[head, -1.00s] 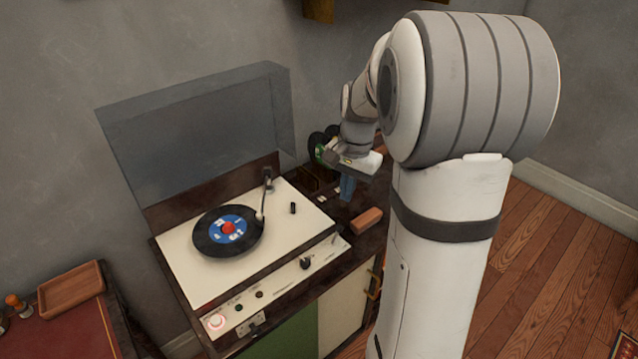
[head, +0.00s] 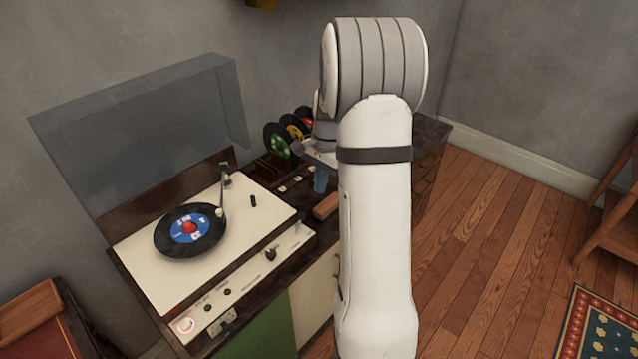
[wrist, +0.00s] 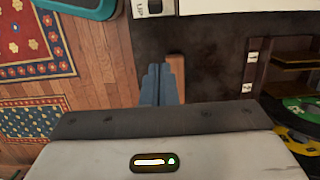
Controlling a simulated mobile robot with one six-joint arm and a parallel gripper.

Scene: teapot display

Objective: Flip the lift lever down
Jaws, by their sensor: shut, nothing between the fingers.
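The record player's cream deck (head: 140,240) is at the left in the head view. A small black upright lever (head: 253,201) stands on its right part, beside the tonearm (head: 222,195); it looks like the lift lever. The tonearm's head is over the black record (head: 168,235) with a blue label. My gripper (head: 320,180) is to the right of the deck, apart from the lever, and partly hidden by my arm. In the wrist view its blue fingers (wrist: 160,85) are shut and empty.
A wooden block (head: 326,206) lies on the dark cabinet top near my gripper; it shows behind the fingers in the wrist view (wrist: 176,62). Several records (head: 278,141) stand in a rack behind. A clear raised lid (head: 140,125) stands behind the deck. Wooden floor (head: 480,230) is open at right.

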